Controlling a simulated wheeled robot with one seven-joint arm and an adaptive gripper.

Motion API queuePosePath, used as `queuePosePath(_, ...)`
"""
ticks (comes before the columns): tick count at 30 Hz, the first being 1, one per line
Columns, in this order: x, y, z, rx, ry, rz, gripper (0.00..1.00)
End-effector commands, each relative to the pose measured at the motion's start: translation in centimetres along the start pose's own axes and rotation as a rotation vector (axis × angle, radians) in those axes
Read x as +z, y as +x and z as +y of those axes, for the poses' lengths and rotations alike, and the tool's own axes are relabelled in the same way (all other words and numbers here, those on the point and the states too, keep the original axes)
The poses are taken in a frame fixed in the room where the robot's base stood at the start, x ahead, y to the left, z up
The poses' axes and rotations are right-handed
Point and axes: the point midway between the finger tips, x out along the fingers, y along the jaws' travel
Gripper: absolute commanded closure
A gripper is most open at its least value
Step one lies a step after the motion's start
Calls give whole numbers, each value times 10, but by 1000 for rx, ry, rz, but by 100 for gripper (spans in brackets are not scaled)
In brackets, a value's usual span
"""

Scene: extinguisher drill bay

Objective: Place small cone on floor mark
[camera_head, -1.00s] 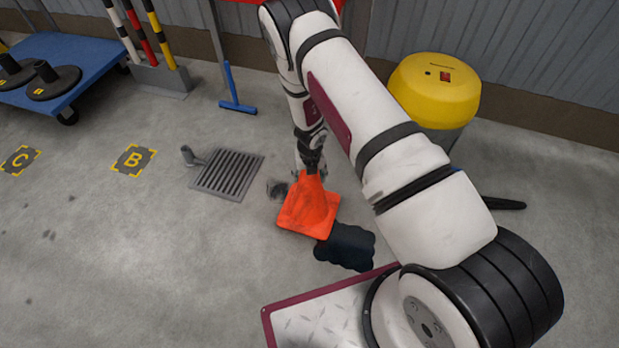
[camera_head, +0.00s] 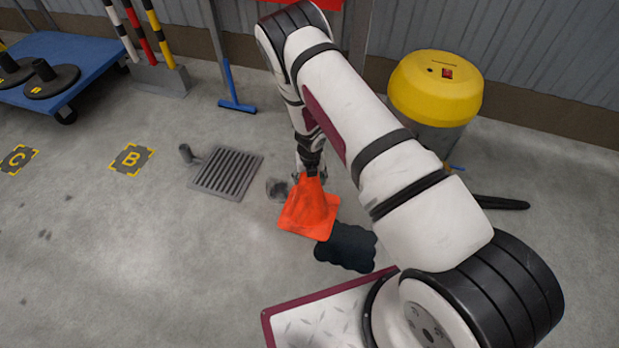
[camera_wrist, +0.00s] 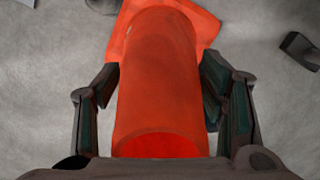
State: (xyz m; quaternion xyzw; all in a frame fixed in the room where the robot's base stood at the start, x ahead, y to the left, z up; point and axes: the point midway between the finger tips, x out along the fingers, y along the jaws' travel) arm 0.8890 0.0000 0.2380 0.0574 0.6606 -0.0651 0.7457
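The small orange cone (camera_head: 308,210) is at my gripper (camera_head: 312,174) in the head view, with its square base lowest. In the wrist view the cone (camera_wrist: 160,80) fills the space between the two fingers of my gripper (camera_wrist: 160,98), which press against its sides near the top. Whether its base touches the floor is hard to tell. Floor mark B (camera_head: 132,159) is a yellow and dark square on the concrete, left of the cone. Floor mark C (camera_head: 18,160) is farther left.
A floor drain grate (camera_head: 227,172) with a small grey post (camera_head: 187,153) lies between the cone and mark B. A dark patch (camera_head: 346,248) lies beside the cone. A yellow-topped bin (camera_head: 436,88) stands right; a blue cart (camera_head: 92,72) stands back left.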

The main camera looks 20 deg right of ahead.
Motion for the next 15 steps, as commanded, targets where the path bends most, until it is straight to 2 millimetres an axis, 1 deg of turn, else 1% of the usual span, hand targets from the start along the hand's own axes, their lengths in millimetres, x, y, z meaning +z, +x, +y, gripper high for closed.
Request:
queuePosePath(1,0,0,0,0,0,0,21)
queuePosePath(2,0,0,0,0,0,0,17)
queuePosePath(11,0,0,0,-1,0,0,17)
queuePosePath(15,1,-8,0,0,0,-1,17)
